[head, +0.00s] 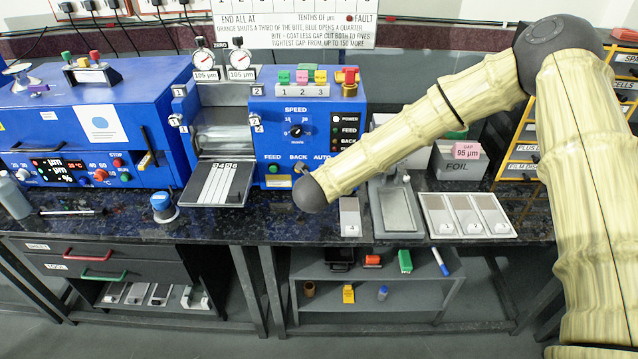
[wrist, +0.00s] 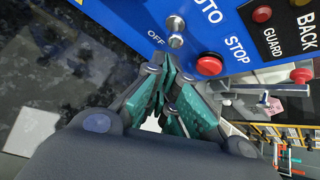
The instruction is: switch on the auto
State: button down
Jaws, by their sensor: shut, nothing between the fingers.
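The auto switch (wrist: 176,33) is a small metal toggle on the blue panel, between the OFF and AUTO lettering in the wrist view. I cannot tell which way its lever is thrown. My gripper (wrist: 170,68) has teal finger pads; its fingertips are together, with nothing between them, just below the toggle in the wrist view. The tips look close to the toggle, but I cannot tell whether they touch it. In the head view the AUTO lettering (head: 321,157) shows on the blue machine, while my arm hides the toggle and most of my gripper.
The machine's slotted outfeed tray (head: 217,183) juts out left of my wrist. A numbered plate (head: 350,217) lies on the dark bench beneath.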

jog(key=shift+r, duration=0.1)
jog(key=shift+w+r+p, duration=0.1)
jog(key=shift+r+p, duration=0.25)
jog(key=shift+r, duration=0.5)
